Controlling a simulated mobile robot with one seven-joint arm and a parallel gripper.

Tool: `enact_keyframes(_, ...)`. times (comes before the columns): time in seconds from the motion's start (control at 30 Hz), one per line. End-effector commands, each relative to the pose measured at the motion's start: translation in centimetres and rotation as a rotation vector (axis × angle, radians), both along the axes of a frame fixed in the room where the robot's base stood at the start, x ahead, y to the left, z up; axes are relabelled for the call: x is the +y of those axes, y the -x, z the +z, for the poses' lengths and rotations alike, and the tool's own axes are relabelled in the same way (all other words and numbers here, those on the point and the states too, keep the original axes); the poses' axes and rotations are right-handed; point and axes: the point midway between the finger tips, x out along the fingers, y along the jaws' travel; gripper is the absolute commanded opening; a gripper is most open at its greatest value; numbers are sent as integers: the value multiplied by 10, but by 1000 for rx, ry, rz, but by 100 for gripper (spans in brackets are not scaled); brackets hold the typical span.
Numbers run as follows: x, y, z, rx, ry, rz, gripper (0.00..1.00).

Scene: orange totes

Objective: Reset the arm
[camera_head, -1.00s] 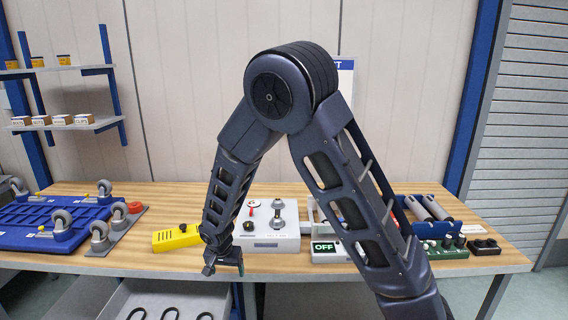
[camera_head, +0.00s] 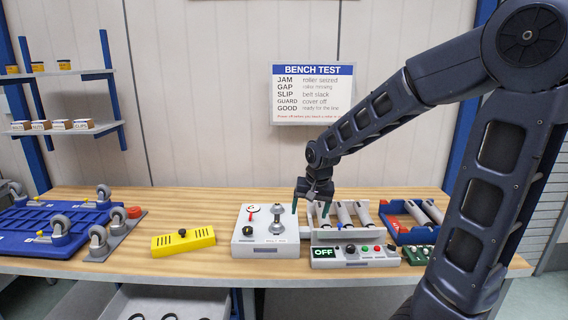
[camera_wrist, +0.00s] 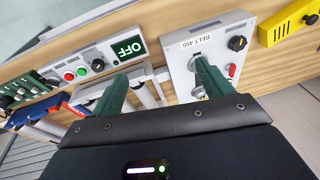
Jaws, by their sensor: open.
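My arm rises from the lower right in the head view, with its elbow at the top right and its forearm reaching down to the left. My gripper (camera_head: 313,205) is open and empty, pointing down over the bench between the white belt unit and the roller unit. Its two green fingers show apart in the wrist view (camera_wrist: 150,90). The white belt unit (camera_head: 262,248), with a knob and a grey post, stands left of my gripper. The roller unit (camera_head: 350,236) with a panel reading OFF (camera_head: 323,252) is just below and right of it.
A yellow box (camera_head: 183,241) and a blue wheeled platform (camera_head: 40,232) lie to the left on the wooden bench (camera_head: 200,203). A blue tray (camera_head: 405,236) with rollers and a green button box (camera_head: 417,253) are on the right. A bench test sign (camera_head: 312,93) hangs behind.

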Motion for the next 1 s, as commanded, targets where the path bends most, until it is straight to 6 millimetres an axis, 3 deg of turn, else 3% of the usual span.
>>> enact_keyframes(0.1, -35, 9, 21, -24, -8, -2, 79)
enact_keyframes(0.5, -130, 63, 72, -112, 25, 22, 79)
enact_keyframes(0.8, -180, 117, 93, -174, 92, 32, 79)
enact_keyframes(1.0, -194, 142, 97, -193, 133, 37, 79)
